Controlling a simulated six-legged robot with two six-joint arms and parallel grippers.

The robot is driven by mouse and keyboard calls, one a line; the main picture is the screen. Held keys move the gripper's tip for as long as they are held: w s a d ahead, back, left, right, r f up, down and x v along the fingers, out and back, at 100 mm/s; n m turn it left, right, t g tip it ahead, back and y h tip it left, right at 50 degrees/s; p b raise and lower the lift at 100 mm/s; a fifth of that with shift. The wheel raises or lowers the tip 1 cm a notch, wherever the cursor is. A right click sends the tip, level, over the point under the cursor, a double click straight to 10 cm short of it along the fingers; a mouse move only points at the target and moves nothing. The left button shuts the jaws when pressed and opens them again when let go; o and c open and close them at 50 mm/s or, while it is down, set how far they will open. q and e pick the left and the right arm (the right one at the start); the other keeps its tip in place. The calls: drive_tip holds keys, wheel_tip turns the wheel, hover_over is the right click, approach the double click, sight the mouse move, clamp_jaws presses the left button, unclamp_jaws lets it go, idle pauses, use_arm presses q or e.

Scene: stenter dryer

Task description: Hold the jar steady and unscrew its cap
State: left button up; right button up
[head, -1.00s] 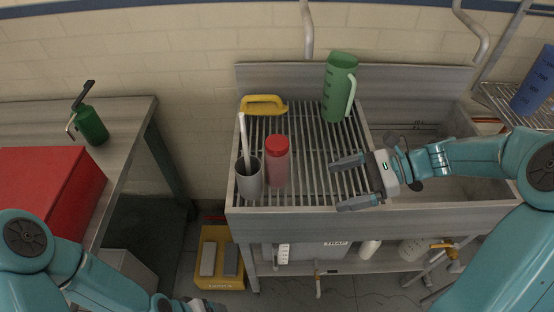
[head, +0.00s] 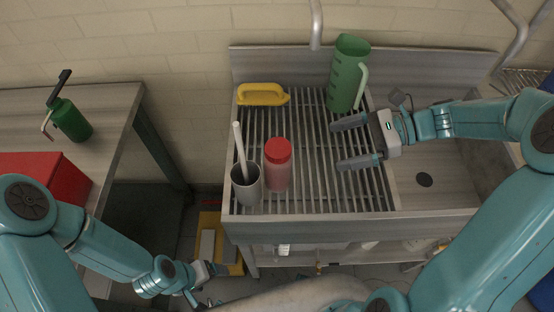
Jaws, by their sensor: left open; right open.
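The jar (head: 278,176) is pinkish and see-through, with a red cap (head: 278,150) on top. It stands upright on the slatted drainboard of the sink unit. My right gripper (head: 340,144) is open and empty to the right of the jar, its two fingers pointing left toward it with a gap between. My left gripper (head: 207,297) is low at the bottom of the view, in front of and below the sink unit, well away from the jar. Its fingers are small and partly cut off by the frame edge.
A grey cup (head: 246,187) with a white-handled tool stands close left of the jar.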

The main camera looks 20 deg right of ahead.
approach(278, 163)
drive_tip(key=w+a+f, duration=0.3)
drive_tip(key=f, duration=0.2)
drive_tip(key=p+x, duration=0.1)
drive_tip(key=x, duration=0.5)
drive_tip(key=shift+w+f+p, duration=0.1)
drive_tip(key=shift+f+p, duration=0.15)
drive_tip(key=shift+p, duration=0.15)
drive_tip(key=shift+d, duration=0.1)
drive_tip(key=shift+w, duration=0.1)
drive_tip(key=c, duration=1.2)
drive_tip(key=shift+c, duration=0.2)
